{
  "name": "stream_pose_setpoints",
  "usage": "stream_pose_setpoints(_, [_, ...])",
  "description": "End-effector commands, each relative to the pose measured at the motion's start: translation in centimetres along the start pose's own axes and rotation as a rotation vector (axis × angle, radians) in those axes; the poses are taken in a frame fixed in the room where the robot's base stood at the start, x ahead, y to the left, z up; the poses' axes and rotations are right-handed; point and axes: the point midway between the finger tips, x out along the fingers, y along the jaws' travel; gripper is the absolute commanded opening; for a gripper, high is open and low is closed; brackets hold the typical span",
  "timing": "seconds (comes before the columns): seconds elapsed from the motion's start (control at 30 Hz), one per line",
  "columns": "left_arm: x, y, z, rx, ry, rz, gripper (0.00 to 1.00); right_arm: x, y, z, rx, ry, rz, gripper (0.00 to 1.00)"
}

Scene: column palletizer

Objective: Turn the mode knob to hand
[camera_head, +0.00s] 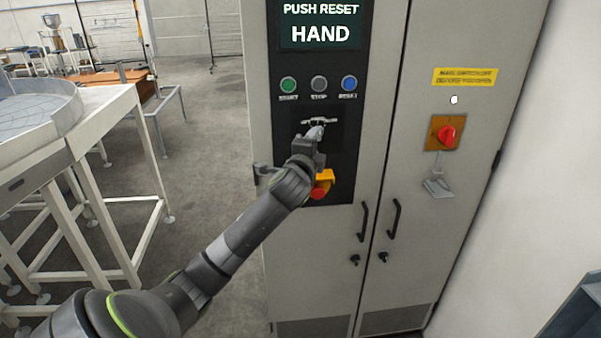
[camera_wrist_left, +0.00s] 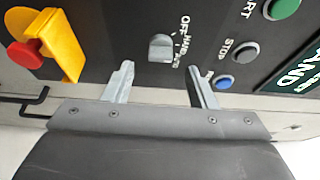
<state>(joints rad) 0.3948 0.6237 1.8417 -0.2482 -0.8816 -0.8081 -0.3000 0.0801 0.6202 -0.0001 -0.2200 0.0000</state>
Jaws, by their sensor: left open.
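The mode knob (camera_wrist_left: 161,48) is a small grey knob on the dark panel in the left wrist view. Labels beside it include OFF and HAND; its exact pointing direction is hard to read. My left gripper (camera_wrist_left: 160,68) is open, with one finger on each side of the knob's line and the knob just beyond the tips, seemingly untouched. In the head view my left gripper (camera_head: 318,124) is at the panel below the buttons and hides the knob. The display (camera_head: 320,24) reads PUSH RESET and HAND. My right gripper is not in view.
A green (camera_head: 289,84), a grey (camera_head: 319,84) and a blue button (camera_head: 349,83) sit above the gripper. A red emergency stop (camera_head: 319,193) with a yellow guard (camera_head: 325,177) is just below. A red main switch (camera_head: 446,134) is on the right door.

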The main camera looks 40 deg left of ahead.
Motion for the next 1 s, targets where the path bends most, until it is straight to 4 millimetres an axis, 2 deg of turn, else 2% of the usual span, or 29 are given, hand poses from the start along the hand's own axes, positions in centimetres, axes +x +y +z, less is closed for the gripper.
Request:
stream_pose_setpoints(0.4, [-7.0,0.3,0.0,0.001,0.002,0.000,0.52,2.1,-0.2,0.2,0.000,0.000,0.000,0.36])
stream_pose_setpoints(0.6, [-9.9,0.2,0.0,0.000,0.002,-0.001,0.52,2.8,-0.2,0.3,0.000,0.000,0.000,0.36])
stream_pose_setpoints(0.8, [-11.5,0.1,0.0,0.001,0.000,0.001,0.52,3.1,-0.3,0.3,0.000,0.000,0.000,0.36])
stream_pose_setpoints(1.0, [-11.8,0.1,0.0,0.001,0.000,0.001,0.52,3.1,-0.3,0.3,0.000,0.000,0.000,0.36])
